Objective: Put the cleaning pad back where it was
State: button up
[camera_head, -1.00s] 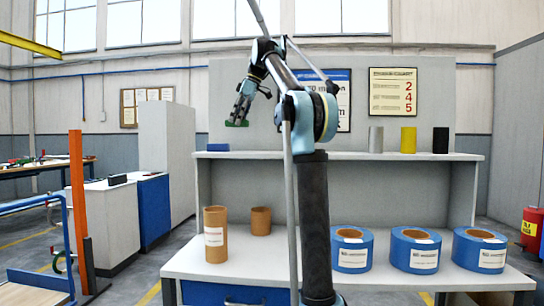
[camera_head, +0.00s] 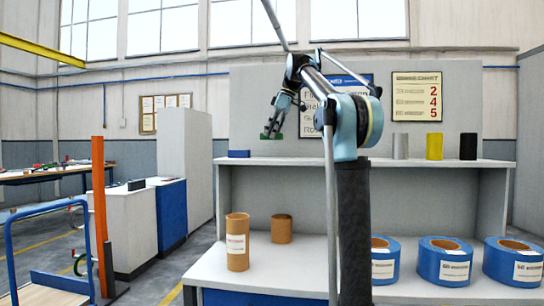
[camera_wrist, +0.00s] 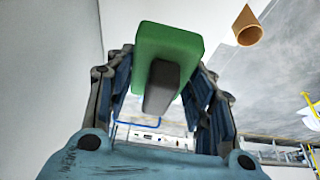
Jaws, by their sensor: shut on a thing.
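The cleaning pad (camera_head: 271,136) is a small green block held low in my gripper (camera_head: 273,129). In the wrist view the green pad (camera_wrist: 150,38) with its dark grey grip (camera_wrist: 160,90) sits between the two fingers of my gripper (camera_wrist: 162,85). In the head view the pad hangs in the air, above the level of the upper shelf (camera_head: 300,161) in the picture and clear of any surface.
The upper shelf carries a small blue block (camera_head: 239,153) at its left end and grey, yellow (camera_head: 434,146) and black cylinders at right. On the bench below stand cardboard tubes (camera_head: 237,242) and blue coils (camera_head: 444,261). The shelf between block and cylinders looks clear, partly behind my arm.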

jog(key=shift+f, duration=3.65)
jog(key=shift+f, duration=0.1)
jog(key=o, duration=1.2)
jog(key=v, duration=1.2)
jog(key=shift+s+a, duration=0.1)
jog(key=shift+s, duration=0.05)
